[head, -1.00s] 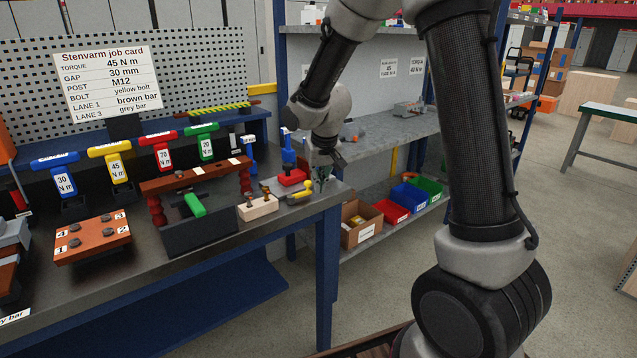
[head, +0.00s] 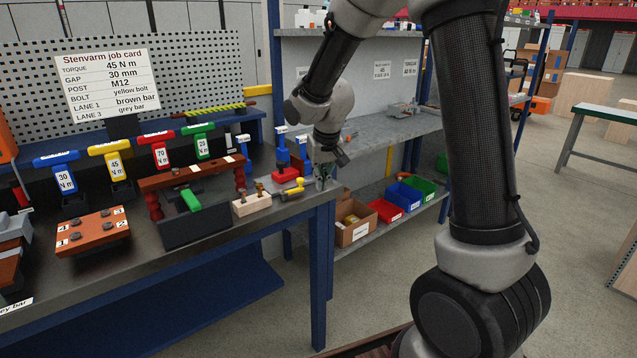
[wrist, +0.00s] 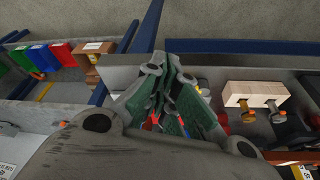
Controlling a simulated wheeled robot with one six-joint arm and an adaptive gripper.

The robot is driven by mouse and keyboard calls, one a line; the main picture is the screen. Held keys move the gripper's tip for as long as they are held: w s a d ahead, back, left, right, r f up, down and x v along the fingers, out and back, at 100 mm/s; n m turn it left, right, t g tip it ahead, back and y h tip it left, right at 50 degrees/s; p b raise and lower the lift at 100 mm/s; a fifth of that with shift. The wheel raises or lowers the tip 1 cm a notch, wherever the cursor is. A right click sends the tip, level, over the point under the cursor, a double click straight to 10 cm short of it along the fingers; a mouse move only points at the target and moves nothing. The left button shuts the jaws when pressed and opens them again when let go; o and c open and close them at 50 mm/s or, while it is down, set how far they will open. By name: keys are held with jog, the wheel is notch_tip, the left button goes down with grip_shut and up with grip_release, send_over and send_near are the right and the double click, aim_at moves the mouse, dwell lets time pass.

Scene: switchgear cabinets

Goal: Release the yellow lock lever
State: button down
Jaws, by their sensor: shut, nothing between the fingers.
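The yellow lock lever (head: 292,186) is a small yellow handle near the right end of the dark workbench, in front of a red-based blue tool (head: 286,174). My gripper (head: 322,184) points down at the bench's right edge, just right of the lever and apart from it in the picture. In the wrist view, the gripper's green-grey fingers (wrist: 171,62) meet at their tips, shut and empty. The lever is mostly hidden behind the fingers there, so I cannot tell its exact position.
A pale wooden block (head: 252,203) with bolts stands left of the lever; it also shows in the wrist view (wrist: 255,92). Red (head: 386,210), blue and green bins sit on a low shelf to the right.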

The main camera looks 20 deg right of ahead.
jog(key=d+v, duration=0.1)
jog(key=v, duration=0.8)
jog(key=shift+w, duration=0.2)
jog(key=s+d+r, duration=0.1)
jog(key=s+d, duration=0.1)
jog(key=s, duration=0.7)
jog(key=s+d+r, duration=0.2)
jog(key=s+d, duration=0.1)
jog(key=s, duration=0.6)
jog(key=s+d+r, duration=0.2)
jog(key=s+d, duration=0.1)
jog(key=s, duration=0.6)
jog(key=shift+s+t, duration=0.4)
